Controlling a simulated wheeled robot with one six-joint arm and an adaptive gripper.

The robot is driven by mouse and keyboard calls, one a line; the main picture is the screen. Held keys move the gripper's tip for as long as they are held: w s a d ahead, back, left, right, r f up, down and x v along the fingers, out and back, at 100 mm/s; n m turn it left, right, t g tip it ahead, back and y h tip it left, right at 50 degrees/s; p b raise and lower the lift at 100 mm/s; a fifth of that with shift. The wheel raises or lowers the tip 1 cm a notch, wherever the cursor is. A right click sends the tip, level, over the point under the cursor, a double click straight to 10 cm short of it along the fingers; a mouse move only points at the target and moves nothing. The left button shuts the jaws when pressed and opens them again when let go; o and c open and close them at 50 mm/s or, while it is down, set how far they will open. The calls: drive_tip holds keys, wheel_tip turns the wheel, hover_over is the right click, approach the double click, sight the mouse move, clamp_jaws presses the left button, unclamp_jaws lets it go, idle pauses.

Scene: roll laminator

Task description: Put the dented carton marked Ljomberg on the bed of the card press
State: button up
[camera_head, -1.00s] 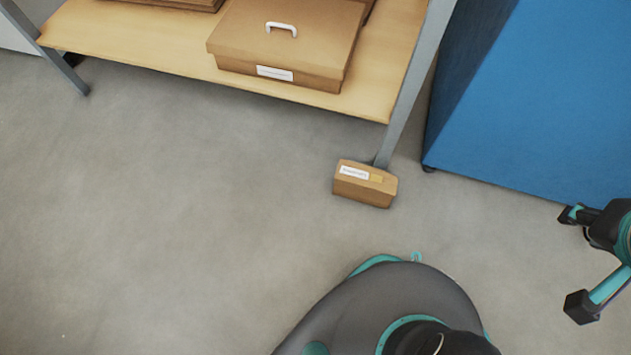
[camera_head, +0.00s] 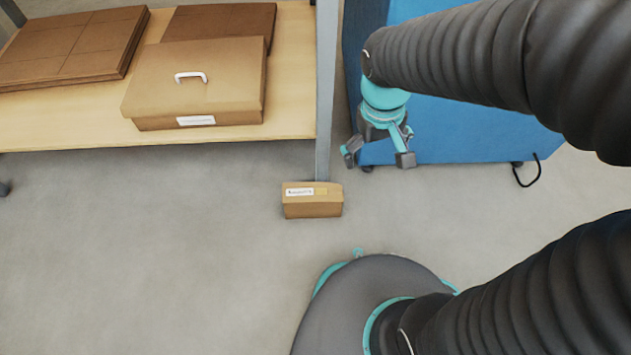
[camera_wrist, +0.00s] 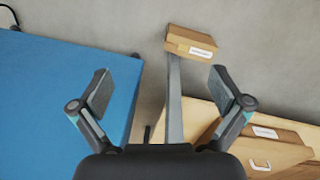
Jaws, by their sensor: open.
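A small brown carton (camera_head: 312,203) with a white label and a yellowish patch sits on the floor at the foot of the shelf's grey leg. Its label is too small to read surely. It also shows at the top of the wrist view (camera_wrist: 191,41). My gripper (camera_head: 378,160) is open and empty, up and to the right of the carton in the head view, in front of the blue cabinet. In the wrist view my two fingers (camera_wrist: 164,90) stand wide apart, with the carton beyond them. I cannot identify the card press in these frames.
A wooden shelf (camera_head: 60,128) holds a larger lidded box (camera_head: 200,85) with a white handle, and flat brown boards (camera_head: 70,45). Its grey leg (camera_head: 326,90) rises behind the carton. A blue cabinet (camera_head: 450,130) stands right. Grey floor (camera_head: 150,260) is clear at left.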

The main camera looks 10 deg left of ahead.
drive_tip(key=w+a+f+n+h, duration=0.2)
drive_tip(key=a+f+n, duration=0.3)
drive_tip(key=a+f, duration=0.5)
drive_tip(key=w+a+f+n+h, duration=0.25)
drive_tip(key=a+f+n, duration=0.4)
drive_tip(key=f, duration=0.75)
drive_tip(key=n+t+b, duration=0.1)
drive_tip(key=n+b, duration=0.1)
drive_tip(key=n, duration=0.1)
hover_over(317, 206)
drive_tip(key=shift+h, duration=0.25)
drive_tip(key=shift+f, duration=7.55)
drive_tip(key=shift+f, duration=0.25)
drive_tip(key=c, duration=1.5)
